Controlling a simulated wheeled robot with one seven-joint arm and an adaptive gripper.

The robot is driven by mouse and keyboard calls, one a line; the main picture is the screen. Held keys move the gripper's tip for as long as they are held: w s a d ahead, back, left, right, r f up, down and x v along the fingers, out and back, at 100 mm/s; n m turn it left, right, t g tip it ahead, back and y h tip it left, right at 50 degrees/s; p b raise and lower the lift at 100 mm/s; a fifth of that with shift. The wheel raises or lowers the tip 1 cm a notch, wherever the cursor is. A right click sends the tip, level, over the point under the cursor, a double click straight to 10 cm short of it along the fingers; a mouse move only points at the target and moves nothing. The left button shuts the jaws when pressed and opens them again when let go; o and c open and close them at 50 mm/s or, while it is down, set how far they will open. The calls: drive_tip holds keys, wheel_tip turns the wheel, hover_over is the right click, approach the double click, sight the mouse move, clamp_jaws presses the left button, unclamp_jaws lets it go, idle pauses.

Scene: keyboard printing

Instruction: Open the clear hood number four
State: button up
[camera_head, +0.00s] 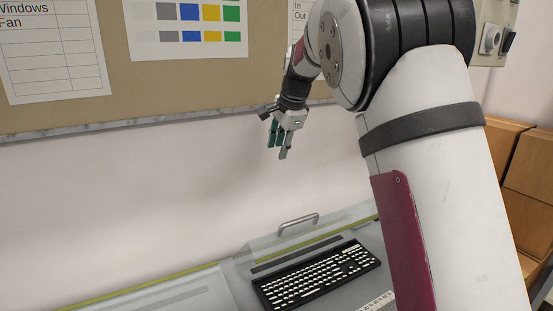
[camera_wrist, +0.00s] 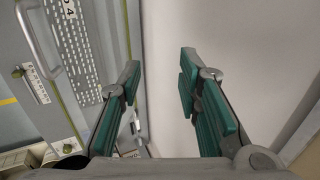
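A clear hood (camera_head: 262,245) with a grey bar handle (camera_head: 298,222) shows around the back of a black keyboard (camera_head: 318,274) in the head view. I cannot tell whether it is raised or lowered. In the wrist view, a bar handle (camera_wrist: 40,42) and a black number label (camera_wrist: 68,9), partly cut off and ending in a 4, lie at upper left beside the rows of white keys (camera_wrist: 76,45). My gripper (camera_head: 279,143) hangs in front of the wall, above and apart from the handle. In the wrist view my gripper (camera_wrist: 160,64) has its green-padded fingers spread, with nothing between them.
A pinboard (camera_head: 115,75) with paper sheets hangs on the wall behind. Another grey-green station section (camera_head: 190,294) adjoins on the left. Brown boxes (camera_head: 528,180) stand at the right. The space between my gripper and the keyboard looks clear.

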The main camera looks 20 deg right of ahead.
drive_tip(key=v, duration=0.4)
